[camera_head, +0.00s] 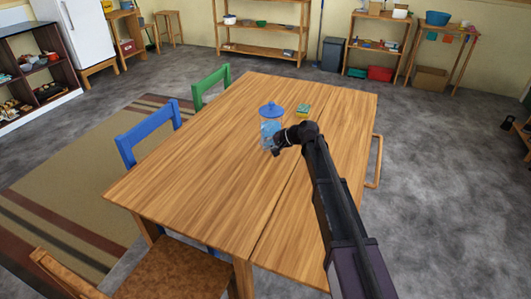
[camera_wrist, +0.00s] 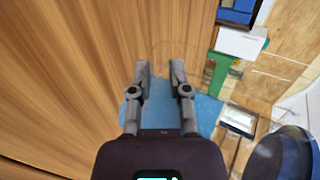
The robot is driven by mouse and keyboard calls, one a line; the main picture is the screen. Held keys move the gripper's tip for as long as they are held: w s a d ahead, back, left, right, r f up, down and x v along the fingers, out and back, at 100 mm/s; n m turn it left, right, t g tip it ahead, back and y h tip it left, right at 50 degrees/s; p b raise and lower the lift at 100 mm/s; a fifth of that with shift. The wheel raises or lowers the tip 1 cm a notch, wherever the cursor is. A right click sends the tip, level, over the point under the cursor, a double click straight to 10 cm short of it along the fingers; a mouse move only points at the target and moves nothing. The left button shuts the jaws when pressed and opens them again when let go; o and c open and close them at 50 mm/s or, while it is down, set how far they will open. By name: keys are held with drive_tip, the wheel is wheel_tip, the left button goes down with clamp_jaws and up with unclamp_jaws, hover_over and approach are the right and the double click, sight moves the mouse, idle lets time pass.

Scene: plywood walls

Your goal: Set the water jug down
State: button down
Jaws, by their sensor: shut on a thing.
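The water jug (camera_head: 267,130) is clear, with blue water inside and a blue lid (camera_head: 271,110). It is upright over the wooden table (camera_head: 200,160). My gripper (camera_head: 278,146) reaches it from the right and is shut on it near its lower part. In the wrist view, my gripper's two fingers (camera_wrist: 160,72) are a little apart, with the jug's clear wall hard to make out around them. Light blue (camera_wrist: 203,108) shows beside and behind the fingers. I cannot tell whether the jug's base touches the table.
A small green and yellow sponge (camera_head: 303,110) lies on the table behind and right of the jug. Blue (camera_head: 150,130) and green (camera_head: 211,87) chairs stand at the left side. The table's front and left parts are bare.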

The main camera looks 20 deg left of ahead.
sight(266, 159)
drive_tip(key=shift+f+b, duration=1.6)
drive_tip(key=shift+f, duration=0.1)
drive_tip(key=shift+f, duration=0.15)
drive_tip(key=c, duration=0.6)
unclamp_jaws()
drive_tip(key=shift+r, duration=0.25)
drive_tip(key=shift+s+d+r+p, duration=0.1)
drive_tip(key=shift+d+r+p, duration=0.3)
drive_tip(key=shift+d+p, duration=0.1)
drive_tip(key=p+v, duration=0.5)
drive_tip(key=v, duration=0.4)
drive_tip(key=shift+p+v, duration=0.35)
drive_tip(key=shift+v, duration=0.5)
drive_tip(key=shift+f, duration=0.15)
